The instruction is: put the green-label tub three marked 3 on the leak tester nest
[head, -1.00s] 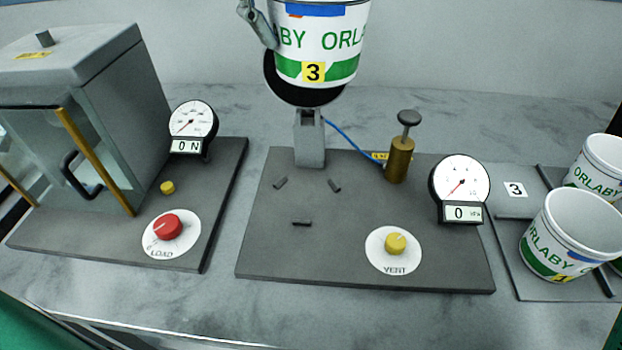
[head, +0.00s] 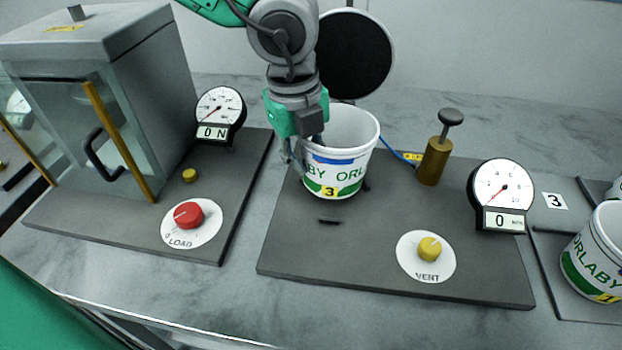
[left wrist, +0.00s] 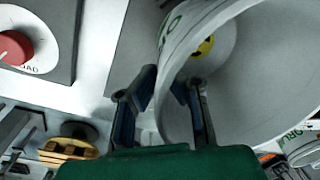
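The green-label tub marked 3 (head: 338,175) is white with a blue strip and a yellow 3 tag. It is nearly upright over the leak tester nest, whose dark front stop (head: 330,221) shows below it. A small gap shows before that stop; contact with the plate cannot be told. My left gripper (head: 303,150) grips the tub's left wall. In the left wrist view, the fingers (left wrist: 168,88) straddle the wall of the tub (left wrist: 245,75), one outside and one inside. The tub hides the rear of the nest. My right gripper is not in view.
The tester's round black lid (head: 355,55) stands raised behind the tub. A brass plunger (head: 434,160), pressure gauge (head: 503,195) and yellow vent knob (head: 429,249) stand to the right. A glass-doored cabinet (head: 120,90) is left. Another tub (head: 595,255) sits at far right.

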